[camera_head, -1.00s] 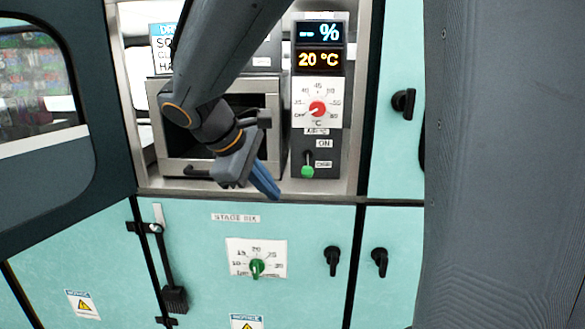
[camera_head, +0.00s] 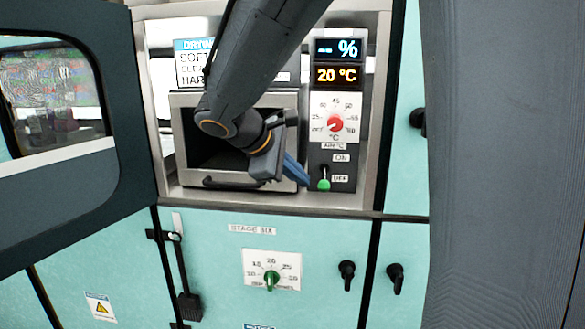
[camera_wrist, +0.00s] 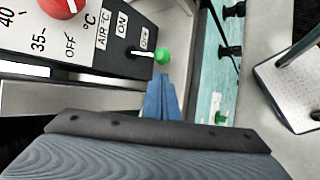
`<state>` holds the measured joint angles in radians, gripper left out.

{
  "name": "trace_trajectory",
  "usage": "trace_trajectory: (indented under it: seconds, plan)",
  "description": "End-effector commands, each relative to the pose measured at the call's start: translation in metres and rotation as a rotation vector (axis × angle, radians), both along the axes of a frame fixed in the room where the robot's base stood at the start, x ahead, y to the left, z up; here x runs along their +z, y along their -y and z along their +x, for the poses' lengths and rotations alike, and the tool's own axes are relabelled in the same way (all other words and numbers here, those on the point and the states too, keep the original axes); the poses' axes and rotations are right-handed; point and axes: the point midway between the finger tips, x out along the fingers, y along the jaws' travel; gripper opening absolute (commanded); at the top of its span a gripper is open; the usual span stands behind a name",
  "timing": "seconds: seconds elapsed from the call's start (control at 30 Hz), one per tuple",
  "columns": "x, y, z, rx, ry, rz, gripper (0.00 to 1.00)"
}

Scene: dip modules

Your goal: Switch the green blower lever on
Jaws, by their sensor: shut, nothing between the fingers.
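The green blower lever (camera_head: 324,184) has a round green knob. It sits low on the dark control panel, beside the OFF label and below the ON label. In the wrist view the green knob (camera_wrist: 162,56) is just beyond my fingertips. My gripper (camera_head: 303,180) has blue fingers that are shut with nothing between them. Its tips are just left of the knob in the head view. The wrist view shows the closed fingers (camera_wrist: 160,90) pointing at the knob with a small gap.
Above the lever are a red dial (camera_head: 335,124) and a display reading 20 °C (camera_head: 338,75). A metal-framed box (camera_head: 190,140) stands left of the panel. A green dial (camera_head: 271,279) and black knobs (camera_head: 347,270) are on the teal doors below.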

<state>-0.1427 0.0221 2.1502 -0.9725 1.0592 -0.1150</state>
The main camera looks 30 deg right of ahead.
Motion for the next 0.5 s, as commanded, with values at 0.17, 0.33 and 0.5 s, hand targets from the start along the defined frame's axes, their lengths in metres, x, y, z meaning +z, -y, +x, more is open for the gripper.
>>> trace_trajectory:
  seconds: [0.17,0.33,0.5]
  plan:
    - [-0.019,0.019,0.005,-0.001,-0.003,0.0,0.0]
    - [-0.028,0.028,0.009,0.0,-0.001,0.001,0.0]
    - [-0.03,0.03,0.01,0.0,-0.001,0.001,0.0]
